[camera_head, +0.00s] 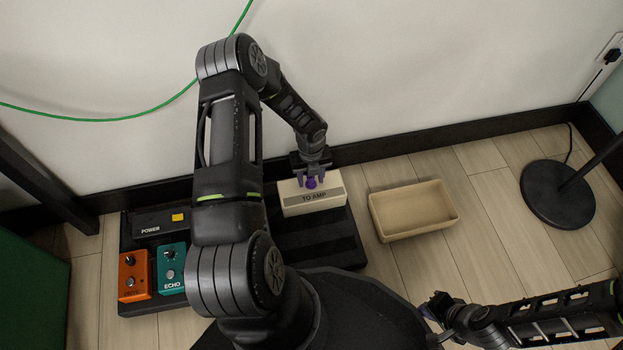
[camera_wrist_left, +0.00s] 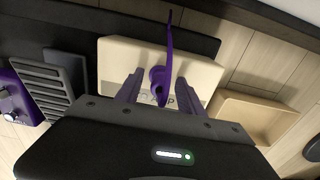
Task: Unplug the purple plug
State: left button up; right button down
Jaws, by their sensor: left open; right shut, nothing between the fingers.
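The purple plug (camera_head: 311,183) sits at the cream box labelled TO AMP (camera_head: 295,205) on the dark pedalboard. In the left wrist view the purple plug (camera_wrist_left: 158,80) has a purple cable (camera_wrist_left: 169,45) running upward in the picture. My left gripper (camera_head: 311,177) is over the box, its fingers open on either side of the plug, with gaps visible in the left wrist view (camera_wrist_left: 157,90). The plug's lower end is hard to make out there. My right gripper (camera_head: 430,305) is shut and empty at the lower right, away from the box.
The pedalboard (camera_head: 330,251) also bears an orange pedal (camera_head: 133,276), a teal ECHO pedal (camera_head: 171,268) and a black POWER unit (camera_head: 160,222). A tan open tray (camera_head: 447,216) lies right of the box. A lamp base (camera_head: 557,195) stands farther right. A wall rises behind.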

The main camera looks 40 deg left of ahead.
dwell(0.8)
pick_arm(q)
grip_shut()
dwell(0.4)
dwell(0.5)
jog(key=shift+r, duration=0.1)
dwell(0.5)
jog(key=shift+r+p, duration=2.6)
jog(key=shift+r, duration=0.35)
